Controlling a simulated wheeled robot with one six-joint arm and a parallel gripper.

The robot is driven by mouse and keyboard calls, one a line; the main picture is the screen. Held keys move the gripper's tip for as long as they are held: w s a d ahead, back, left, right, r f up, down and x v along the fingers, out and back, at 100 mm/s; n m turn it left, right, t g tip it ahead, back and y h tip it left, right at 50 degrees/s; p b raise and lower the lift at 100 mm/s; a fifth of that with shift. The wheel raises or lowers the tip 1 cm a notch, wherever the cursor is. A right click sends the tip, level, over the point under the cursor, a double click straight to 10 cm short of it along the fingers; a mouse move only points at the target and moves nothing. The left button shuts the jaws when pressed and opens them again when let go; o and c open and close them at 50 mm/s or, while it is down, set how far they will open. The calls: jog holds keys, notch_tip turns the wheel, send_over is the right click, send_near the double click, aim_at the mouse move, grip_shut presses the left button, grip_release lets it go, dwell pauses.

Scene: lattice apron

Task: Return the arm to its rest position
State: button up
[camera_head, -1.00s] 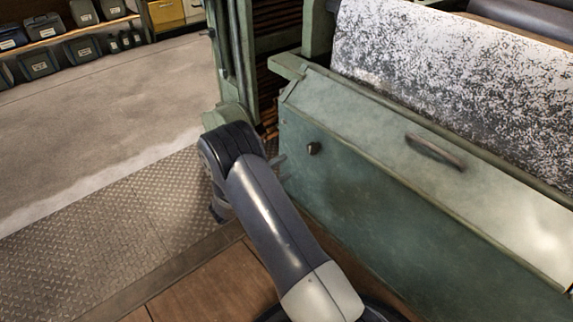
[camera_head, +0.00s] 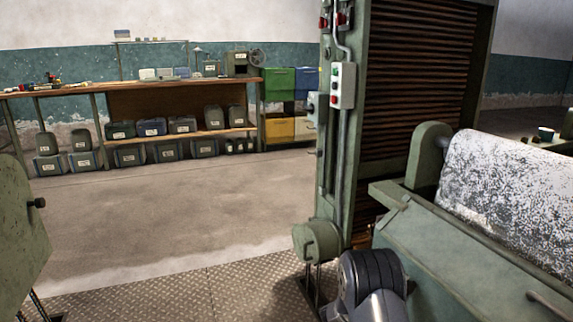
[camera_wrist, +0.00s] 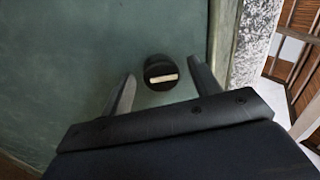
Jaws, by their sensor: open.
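My gripper (camera_wrist: 160,67) is open in the wrist view, its two fingers apart with nothing held between them. A black round knob (camera_wrist: 158,84) with a pale bar across it shows between the fingers, on a dull green panel (camera_wrist: 60,60). I cannot tell how far the fingers are from it. In the head view, my dark grey arm (camera_head: 370,285) shows at the bottom, right of centre, in front of the green machine (camera_head: 430,255). My gripper cannot be made out clearly there.
A speckled white roller sheet (camera_head: 510,190) lies on the machine at right. A green post with a switch box (camera_head: 343,86) stands behind my arm. A green panel (camera_head: 20,240) stands at the left edge. A workbench (camera_head: 190,83) lines the far wall. The concrete floor (camera_head: 170,215) is open.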

jog(key=shift+n, duration=0.3)
dwell(0.4)
jog(key=r+p+v, duration=0.1)
jog(key=p+v, duration=0.3)
jog(key=v, duration=0.7)
jog(key=f+b+x, duration=0.1)
jog(key=b+x, duration=0.3)
jog(key=x, duration=0.7)
jog(key=shift+s+a+n+t+y+p, duration=0.35)
jog(key=shift+a+n+p, duration=0.35)
jog(key=shift+n+p, duration=2.15)
jog(key=shift+s+a+n+t+y+p, duration=0.1)
jog(key=shift+s+a+n+p, duration=0.5)
jog(key=shift+n+p, duration=2.25)
jog(key=shift+s+a+n+t+y+p, duration=0.2)
jog(key=shift+a+n+p, duration=0.6)
jog(key=shift+n+p, duration=2.05)
